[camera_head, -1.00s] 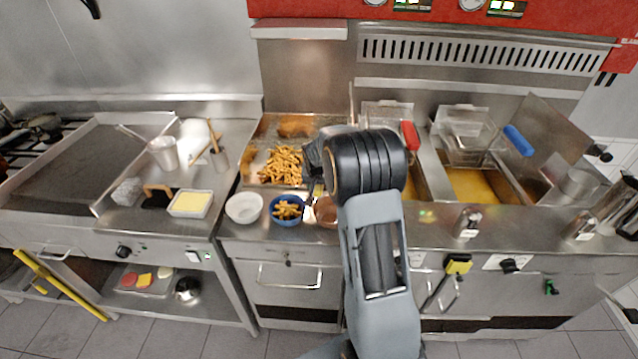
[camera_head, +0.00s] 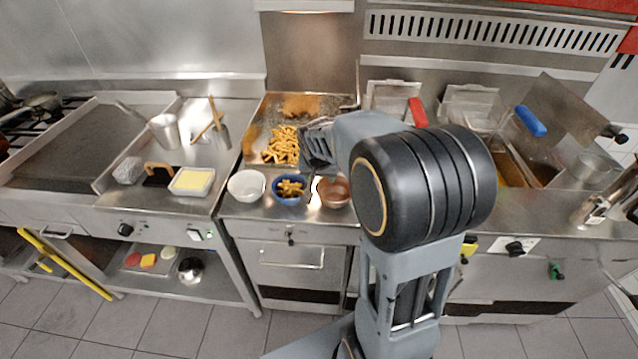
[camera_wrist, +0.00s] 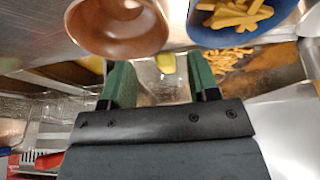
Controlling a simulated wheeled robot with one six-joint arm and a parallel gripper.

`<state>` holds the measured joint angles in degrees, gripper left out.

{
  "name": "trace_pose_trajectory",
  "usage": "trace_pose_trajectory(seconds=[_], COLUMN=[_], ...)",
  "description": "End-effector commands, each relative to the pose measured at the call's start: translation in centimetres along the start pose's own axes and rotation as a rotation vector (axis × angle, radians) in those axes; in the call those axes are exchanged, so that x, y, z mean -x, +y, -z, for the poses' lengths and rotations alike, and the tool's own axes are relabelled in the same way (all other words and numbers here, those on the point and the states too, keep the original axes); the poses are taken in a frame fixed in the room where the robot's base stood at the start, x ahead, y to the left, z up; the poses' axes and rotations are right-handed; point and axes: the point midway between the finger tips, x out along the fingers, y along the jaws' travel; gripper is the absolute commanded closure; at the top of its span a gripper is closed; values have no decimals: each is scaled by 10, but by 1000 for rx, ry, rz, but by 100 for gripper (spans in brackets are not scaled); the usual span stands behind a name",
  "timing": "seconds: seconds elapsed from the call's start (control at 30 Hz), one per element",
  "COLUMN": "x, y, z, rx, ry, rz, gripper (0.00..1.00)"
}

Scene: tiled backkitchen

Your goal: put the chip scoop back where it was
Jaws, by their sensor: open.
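My gripper (camera_head: 318,148) is above the right part of the chip tray (camera_head: 262,112), beside the pile of chips (camera_head: 284,146). In the wrist view my gripper (camera_wrist: 160,72) has its two green fingers apart. A small yellow piece (camera_wrist: 166,63) shows between the fingertips over a shiny metal surface; I cannot tell what it is or whether it touches a finger. I cannot make out the chip scoop with certainty in either view; my gripper and arm hide part of the tray.
A white bowl (camera_head: 246,186), a blue bowl of chips (camera_head: 289,189) and a copper bowl (camera_head: 333,191) stand at the counter's front edge. Fryer baskets with a red handle (camera_head: 418,112) and a blue handle (camera_head: 530,120) are to the right.

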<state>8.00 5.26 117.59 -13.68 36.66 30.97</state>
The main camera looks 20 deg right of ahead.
Motion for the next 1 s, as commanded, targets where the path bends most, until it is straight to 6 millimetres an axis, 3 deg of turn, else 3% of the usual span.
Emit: trace_pose_trajectory(seconds=[0.27,0.37,0.5,0.7,0.83,1.0], x=[18,42,77,105,112,113], y=[0,1,4,10,13,14], z=[-27,-49,-93,-146,-164,-170], rx=[24,93,236,408,470,491], ry=[0,-8,-28,-49,-55,-58], rz=[9,32,83,154,181,189], gripper=[45,45,45,45,45,45])
